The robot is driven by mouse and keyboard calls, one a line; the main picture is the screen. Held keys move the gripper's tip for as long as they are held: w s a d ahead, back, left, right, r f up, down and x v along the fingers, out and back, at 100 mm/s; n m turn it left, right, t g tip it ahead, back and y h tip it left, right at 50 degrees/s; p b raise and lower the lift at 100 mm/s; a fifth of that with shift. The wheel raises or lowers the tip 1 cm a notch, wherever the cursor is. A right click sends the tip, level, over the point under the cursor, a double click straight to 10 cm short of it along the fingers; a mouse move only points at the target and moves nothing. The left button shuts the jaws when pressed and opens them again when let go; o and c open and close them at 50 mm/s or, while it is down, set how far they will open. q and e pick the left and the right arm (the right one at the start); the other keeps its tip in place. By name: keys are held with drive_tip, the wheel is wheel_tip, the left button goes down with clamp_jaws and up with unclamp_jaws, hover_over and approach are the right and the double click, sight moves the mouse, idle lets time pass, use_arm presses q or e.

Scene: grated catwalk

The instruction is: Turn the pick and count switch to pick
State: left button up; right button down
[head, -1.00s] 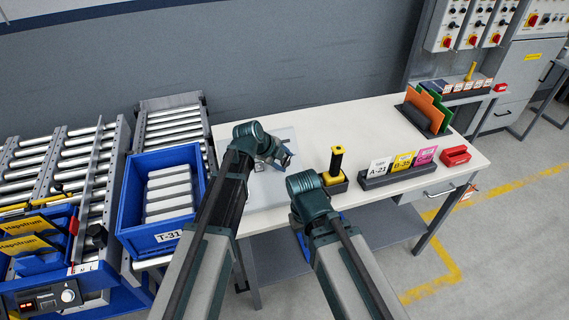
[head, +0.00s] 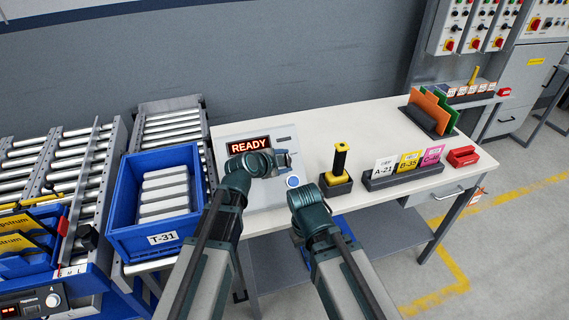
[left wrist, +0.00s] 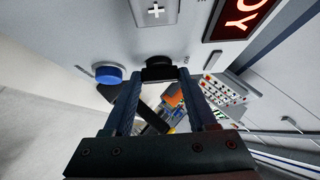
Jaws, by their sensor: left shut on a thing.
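A light grey control panel (head: 262,222) stands at the left end of the workbench, with a lit red READY display (head: 249,145) and a blue round button (head: 292,182). My left gripper (head: 286,161) is at the panel's face, right of the display. In the left wrist view, my left gripper (left wrist: 160,74) has its fingertips on either side of a black switch knob (left wrist: 158,62) and is shut on it. The blue button (left wrist: 109,73) is beside it. The knob's markings are not readable.
A yellow-and-black tool in a black holder (head: 338,183) stands right of the panel. Beyond it are a label rack (head: 404,177) and a red box (head: 463,156). A blue crate (head: 118,228) is at left. The bench's back middle is clear.

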use_arm(q)
drive_tip(key=shift+s, duration=0.1)
use_arm(e)
drive_tip(key=shift+f, duration=0.15)
use_arm(q)
drive_tip(key=o, duration=1.4)
drive_tip(key=shift+c, duration=0.2)
